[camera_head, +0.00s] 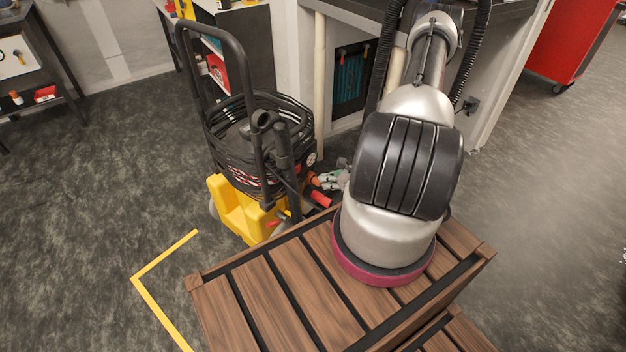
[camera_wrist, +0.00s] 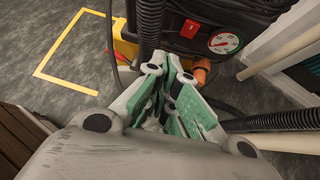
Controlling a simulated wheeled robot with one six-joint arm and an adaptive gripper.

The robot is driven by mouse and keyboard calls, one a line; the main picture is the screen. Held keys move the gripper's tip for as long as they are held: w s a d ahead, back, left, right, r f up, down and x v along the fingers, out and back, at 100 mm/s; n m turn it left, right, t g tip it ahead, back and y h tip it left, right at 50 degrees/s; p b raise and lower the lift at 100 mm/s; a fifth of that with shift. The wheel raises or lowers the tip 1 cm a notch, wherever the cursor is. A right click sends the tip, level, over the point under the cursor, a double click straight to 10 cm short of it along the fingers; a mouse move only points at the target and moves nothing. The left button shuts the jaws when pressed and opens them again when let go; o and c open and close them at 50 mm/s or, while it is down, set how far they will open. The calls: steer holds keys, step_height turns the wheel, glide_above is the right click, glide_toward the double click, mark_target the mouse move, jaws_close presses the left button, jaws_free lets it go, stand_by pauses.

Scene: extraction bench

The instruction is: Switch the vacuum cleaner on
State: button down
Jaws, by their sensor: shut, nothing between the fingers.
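The vacuum cleaner, with a yellow base (camera_head: 235,205), a coiled black hose and a black push handle, stands on the floor at centre left in the head view. In the wrist view its dark panel carries a red switch (camera_wrist: 195,28) beside a round gauge (camera_wrist: 224,42). My gripper (camera_head: 320,180) is beside the vacuum's right side, partly hidden by my arm. In the wrist view my gripper (camera_wrist: 174,68) is shut and empty, with its green-padded fingers together. Its tips point toward the panel, below the switch in the picture. No contact with the switch is visible.
A black corrugated hose (camera_wrist: 150,25) rises left of the fingers in the wrist view. An orange fitting (camera_wrist: 202,72) is close to their right. A white bench wall (camera_head: 310,75) stands behind my arm. A red cabinet (camera_head: 572,45) is at far right. Open floor lies left.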

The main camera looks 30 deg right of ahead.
steer(key=d, duration=0.1)
steer(key=w+d+h, duration=0.1)
steer(key=shift+w+d+f+m+h, duration=0.15)
steer(key=shift+d+f+m+h, duration=0.15)
steer(key=shift+d+m, duration=0.1)
glide_toward(297, 169)
steer(key=w+f, duration=0.3)
steer(key=f, duration=0.3)
steer(key=shift+w+f, duration=0.3)
steer(key=shift+w, duration=0.1)
steer(key=shift+a, duration=0.15)
